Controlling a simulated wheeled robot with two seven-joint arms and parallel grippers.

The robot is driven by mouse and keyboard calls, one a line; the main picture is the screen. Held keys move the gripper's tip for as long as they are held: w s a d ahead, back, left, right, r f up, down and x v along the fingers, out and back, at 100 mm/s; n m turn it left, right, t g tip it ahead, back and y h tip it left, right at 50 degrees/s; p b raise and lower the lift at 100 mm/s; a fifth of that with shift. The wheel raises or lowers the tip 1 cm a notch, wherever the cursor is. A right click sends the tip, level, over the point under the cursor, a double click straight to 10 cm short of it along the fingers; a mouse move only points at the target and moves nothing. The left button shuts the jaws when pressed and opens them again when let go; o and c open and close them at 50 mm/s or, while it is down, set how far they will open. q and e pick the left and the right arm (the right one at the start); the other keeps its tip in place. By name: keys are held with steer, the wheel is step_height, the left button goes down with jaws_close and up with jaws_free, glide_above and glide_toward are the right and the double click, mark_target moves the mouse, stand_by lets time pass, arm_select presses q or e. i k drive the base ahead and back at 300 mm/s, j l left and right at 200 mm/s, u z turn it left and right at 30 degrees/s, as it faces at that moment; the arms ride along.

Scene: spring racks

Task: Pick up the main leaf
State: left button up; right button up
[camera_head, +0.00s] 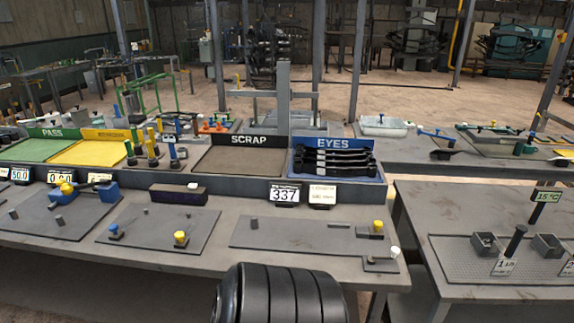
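Several black leaf bars lie stacked in the blue tray (337,143) labelled EYES, on the far side of the workbench. The stacked black leaves (335,157) run left to right, with rounded ends. I cannot tell which of them is the main leaf. Neither of my grippers is in view.
The SCRAP tray (240,159) left of EYES looks empty. The yellow tray (93,150) and green PASS tray (35,150) are further left. Flat plates with fixtures (305,236) lie nearer on the bench (205,256). A 337 display (285,195) stands before EYES. A second table (490,205) is right.

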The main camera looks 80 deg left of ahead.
mark_target(299, 167)
steer(key=u, duration=1.8)
steer(key=i+u, duration=0.4)
steer(key=i+l+u, duration=0.15)
steer(key=u, duration=0.25)
